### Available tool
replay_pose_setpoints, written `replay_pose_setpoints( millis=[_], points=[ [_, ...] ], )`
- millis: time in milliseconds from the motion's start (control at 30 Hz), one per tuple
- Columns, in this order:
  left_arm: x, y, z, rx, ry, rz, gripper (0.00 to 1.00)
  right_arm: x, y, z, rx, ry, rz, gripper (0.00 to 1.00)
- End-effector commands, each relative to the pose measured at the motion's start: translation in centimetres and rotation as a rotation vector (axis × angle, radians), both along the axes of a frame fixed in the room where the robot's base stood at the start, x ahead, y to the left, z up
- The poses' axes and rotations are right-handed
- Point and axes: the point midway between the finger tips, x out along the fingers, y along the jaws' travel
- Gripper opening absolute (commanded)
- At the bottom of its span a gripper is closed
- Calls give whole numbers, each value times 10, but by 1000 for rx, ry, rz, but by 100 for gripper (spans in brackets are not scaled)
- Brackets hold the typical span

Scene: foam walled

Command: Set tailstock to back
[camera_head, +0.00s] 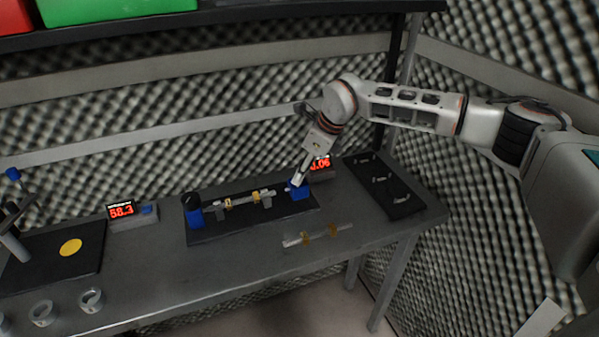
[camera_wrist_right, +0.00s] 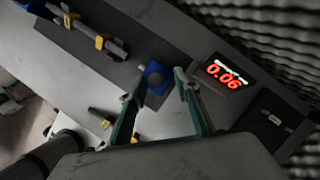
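The tailstock (camera_head: 299,192) is a blue block at the right end of a dark base plate (camera_head: 255,222). It also shows in the right wrist view (camera_wrist_right: 155,77) with a grey round face. My right gripper (camera_head: 297,182) reaches down to it from above. In the right wrist view its two fingers (camera_wrist_right: 158,86) are apart, with the blue block between and just beyond the tips; I cannot tell if they touch it. A grey shaft with yellow rings (camera_head: 245,200) lies along the plate, left of the tailstock. A blue headstock (camera_head: 194,213) with a black knob stands at the left end.
A display reading 0.06 (camera_wrist_right: 227,74) stands close beside my right gripper. A second ringed shaft (camera_head: 318,236) lies near the table's front edge. A dark holder (camera_head: 384,185) is at the right; another display (camera_head: 121,210) stands left. The foam wall is close behind.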

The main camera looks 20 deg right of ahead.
Motion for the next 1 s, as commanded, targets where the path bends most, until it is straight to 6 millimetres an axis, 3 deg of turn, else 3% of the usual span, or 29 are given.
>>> replay_pose_setpoints(
  millis=[433, 1000],
  points=[
    [0, 0, 1, 1, -2, -1, 49, -2, 0, 9, 3, -2, 4, 33],
    [1, 0, 1, -1, -3, 0, 49, -29, -29, 100, 1, 0, 0, 33]
  ],
)
